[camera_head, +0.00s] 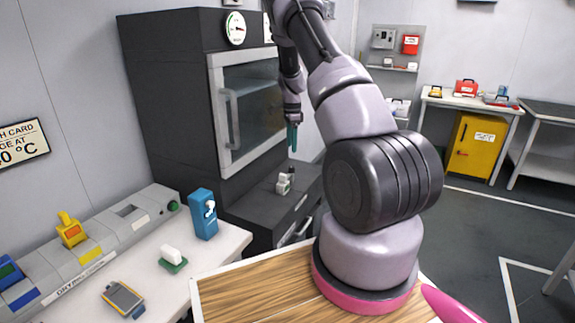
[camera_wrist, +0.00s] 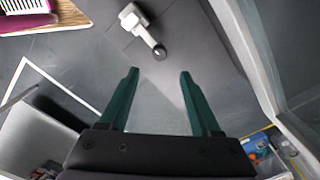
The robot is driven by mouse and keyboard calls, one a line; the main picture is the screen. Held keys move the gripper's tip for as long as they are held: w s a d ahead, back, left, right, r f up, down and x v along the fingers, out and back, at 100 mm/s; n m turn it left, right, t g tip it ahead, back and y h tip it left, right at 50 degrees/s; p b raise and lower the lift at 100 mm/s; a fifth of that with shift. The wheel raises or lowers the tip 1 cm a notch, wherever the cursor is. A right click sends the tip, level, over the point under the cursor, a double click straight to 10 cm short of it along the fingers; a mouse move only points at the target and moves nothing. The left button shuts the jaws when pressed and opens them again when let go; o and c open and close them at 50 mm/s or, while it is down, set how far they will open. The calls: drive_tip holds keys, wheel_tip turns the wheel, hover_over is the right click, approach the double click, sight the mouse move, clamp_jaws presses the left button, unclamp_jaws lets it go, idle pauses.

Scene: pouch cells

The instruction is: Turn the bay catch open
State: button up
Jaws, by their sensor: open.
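A small white piece with a dark round end, which looks like the bay catch (camera_head: 283,184), stands on the dark low cabinet below the oven. It also shows in the wrist view (camera_wrist: 138,22), at the top centre, with its dark end toward my fingers. My gripper (camera_head: 292,138) hangs above it, pointing down in the head view, with clear space between them. In the wrist view my gripper's two green fingers (camera_wrist: 158,75) are apart with nothing between them. I cannot tell which way the catch is turned.
The dark oven (camera_head: 180,110) has a glazed door (camera_head: 247,110) close beside my gripper. A white bench (camera_head: 215,245) at left holds a blue dispenser (camera_head: 203,214) and a grey machine (camera_head: 130,222). A wood-topped surface (camera_head: 255,290) lies in front.

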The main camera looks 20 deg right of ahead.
sight(291, 167)
wheel_tip(291, 167, down, 10)
drive_tip(key=shift+r, duration=0.15)
idle(0.3)
clamp_jaws()
